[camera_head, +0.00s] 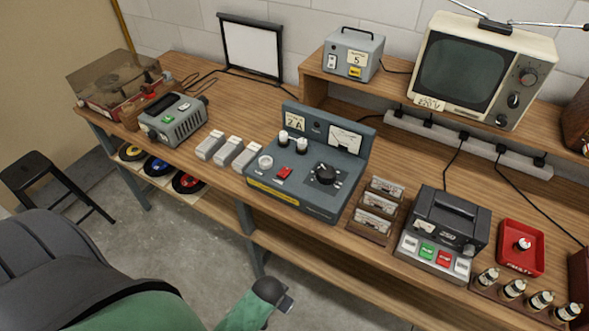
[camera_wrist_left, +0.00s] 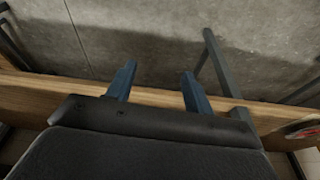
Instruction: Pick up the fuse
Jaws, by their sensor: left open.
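I cannot tell for certain which item is the fuse. Several small white-and-dark bottle-shaped pieces, which look like ceramic fuses (camera_head: 513,289), stand in a wooden rack at the bench's front right. A similar white piece (camera_head: 523,243) stands in a red tray (camera_head: 508,262) behind them. Two white caps (camera_head: 302,145) stick up from the blue-grey test box (camera_head: 290,203) in the middle. My left gripper (camera_head: 287,302) is low in front of the bench, well left of the rack. Its two fingers (camera_wrist_left: 159,72) are apart and empty in the left wrist view. My right gripper is not visible.
A dark device with coloured buttons (camera_head: 440,238) and a card holder (camera_head: 376,210) stand between test box and rack. A power strip (camera_head: 470,142) with cables runs along the raised shelf, below a television (camera_head: 480,70). A black stool (camera_head: 45,175) is at left.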

